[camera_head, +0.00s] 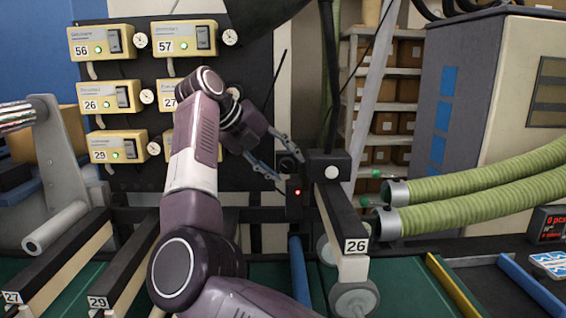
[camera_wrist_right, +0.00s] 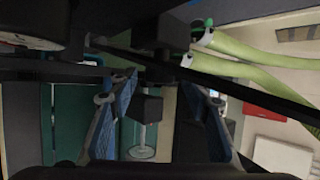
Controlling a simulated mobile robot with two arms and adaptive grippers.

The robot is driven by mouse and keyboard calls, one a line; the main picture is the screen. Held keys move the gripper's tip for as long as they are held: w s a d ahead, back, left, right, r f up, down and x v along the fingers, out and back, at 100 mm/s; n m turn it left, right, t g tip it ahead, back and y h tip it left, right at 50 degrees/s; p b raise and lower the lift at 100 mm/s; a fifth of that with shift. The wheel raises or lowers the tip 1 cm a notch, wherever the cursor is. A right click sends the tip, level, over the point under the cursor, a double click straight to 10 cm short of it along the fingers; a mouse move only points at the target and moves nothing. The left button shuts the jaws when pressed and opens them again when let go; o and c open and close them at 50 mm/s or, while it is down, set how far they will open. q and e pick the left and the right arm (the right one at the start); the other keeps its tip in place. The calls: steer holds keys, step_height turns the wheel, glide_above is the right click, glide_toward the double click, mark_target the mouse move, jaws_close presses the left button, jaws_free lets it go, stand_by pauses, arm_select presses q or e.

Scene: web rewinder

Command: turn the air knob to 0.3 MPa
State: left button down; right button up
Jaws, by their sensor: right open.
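My right gripper (camera_head: 292,171) is open, its two blue-padded fingers spread towards a small dark round part (camera_head: 288,162), which may be the air knob. I cannot tell whether they touch it. In the right wrist view the open fingers (camera_wrist_right: 160,88) stand apart, with a black block (camera_wrist_right: 147,107) seen between them. A black box with a red light (camera_head: 297,192) sits just below the fingertips. A round dial (camera_wrist_right: 28,42) shows partly at the wrist view's upper left; its reading is not legible. My left gripper is not in view.
Yellow numbered units (camera_head: 103,42) with small white gauges (camera_head: 230,38) hang on a black panel at the left. Green hoses (camera_head: 480,205) lie further right. Shelves with boxes (camera_head: 390,95) stand behind.

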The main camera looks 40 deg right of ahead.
steer(key=c, duration=0.5)
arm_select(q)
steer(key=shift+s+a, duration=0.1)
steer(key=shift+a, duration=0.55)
arm_select(e)
steer(key=c, duration=0.7)
steer(key=shift+o, duration=0.2)
steer(key=shift+d+y, duration=0.1)
steer(key=shift+y, duration=0.2)
steer(key=shift+r+t+y, duration=0.1)
steer(key=shift+t+y, duration=0.4)
steer(key=shift+s+d+m+t+y+b, duration=0.15)
steer(key=shift+m+t+y+b, duration=0.15)
steer(key=shift+m+t+y, duration=0.35)
arm_select(q)
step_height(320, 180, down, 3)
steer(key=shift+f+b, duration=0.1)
steer(key=shift+b, duration=1.1)
arm_select(e)
steer(key=t+y, duration=0.2)
steer(key=y, duration=0.1)
steer(key=t+y, duration=0.1)
steer(key=shift+s+d+m+y, duration=0.2)
steer(key=shift+d+m+y, duration=0.05)
steer(key=shift+m, duration=0.1)
steer(key=shift+t, duration=0.25)
